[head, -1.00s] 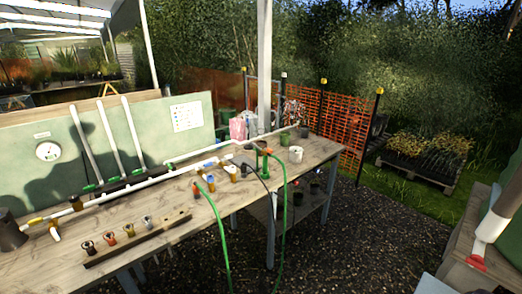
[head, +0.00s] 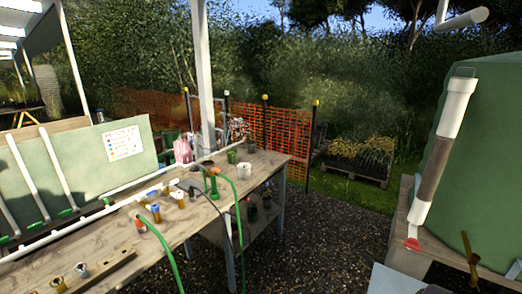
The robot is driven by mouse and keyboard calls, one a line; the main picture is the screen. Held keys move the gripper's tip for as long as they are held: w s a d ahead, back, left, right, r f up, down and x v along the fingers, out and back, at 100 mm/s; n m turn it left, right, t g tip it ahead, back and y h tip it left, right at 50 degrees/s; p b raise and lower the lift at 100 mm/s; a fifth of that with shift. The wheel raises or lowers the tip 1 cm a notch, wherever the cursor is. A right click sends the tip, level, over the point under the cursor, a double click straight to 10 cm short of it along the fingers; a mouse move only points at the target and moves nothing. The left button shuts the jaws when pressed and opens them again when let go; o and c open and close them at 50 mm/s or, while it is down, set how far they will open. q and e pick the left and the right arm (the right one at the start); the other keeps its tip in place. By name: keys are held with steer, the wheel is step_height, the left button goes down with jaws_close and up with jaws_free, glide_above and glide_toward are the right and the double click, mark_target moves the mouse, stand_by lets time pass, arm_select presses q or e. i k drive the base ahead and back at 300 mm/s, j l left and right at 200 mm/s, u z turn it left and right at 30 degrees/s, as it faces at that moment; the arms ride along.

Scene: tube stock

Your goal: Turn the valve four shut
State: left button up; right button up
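I cannot make out a label for valve four. A white pipe (head: 95,218) runs along the wooden bench (head: 205,217) at the left. At the right, a red part (head: 411,244) sits at the foot of a white and grey-brown pipe (head: 441,150). A brass-coloured part (head: 471,250) is low beside it. Neither gripper is in view.
A large green tank (head: 485,150) stands on a wooden base at the right. Gravel ground (head: 310,235) lies open between bench and tank. An orange mesh fence (head: 280,135) and a pallet of plants (head: 360,160) are behind. A roof post rises beyond the bench.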

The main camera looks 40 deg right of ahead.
mark_target(103, 199)
steer(key=z, duration=1.1)
steer(key=i+j+u, duration=0.2)
steer(key=u, duration=0.2)
steer(key=i+j+u, duration=0.2)
steer(key=u, duration=0.2)
steer(key=i+j+u, duration=0.1)
steer(key=i+u, duration=0.3)
steer(key=k, duration=0.1)
